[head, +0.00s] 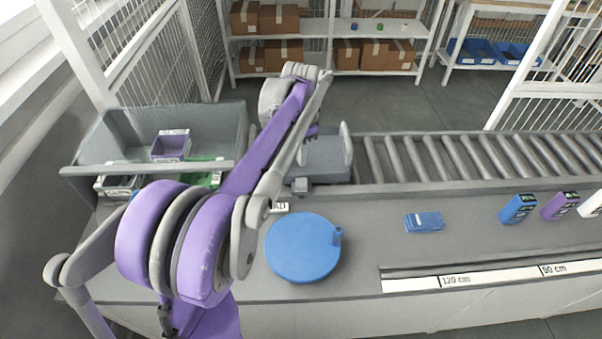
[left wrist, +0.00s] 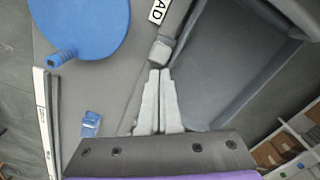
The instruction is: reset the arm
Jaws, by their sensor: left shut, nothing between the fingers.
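My left arm, purple and grey, reaches across the left of the head view and bends at a large elbow joint. My left gripper (left wrist: 159,74) shows in the left wrist view with its two pale fingers together and nothing between them. Its fingertips appear just below a small grey block at the edge of a grey tray-like platform (left wrist: 225,75); I cannot tell whether they touch it. In the head view the arm largely hides the gripper. My right gripper is in neither view.
A round blue disc (head: 302,247) and a blue item (head: 424,222) lie on the grey bench. Blue and purple boxes stand at right (head: 517,208). A roller conveyor (head: 460,157) runs behind. A grey bin (head: 222,125) holding small containers stands left, beside the arm.

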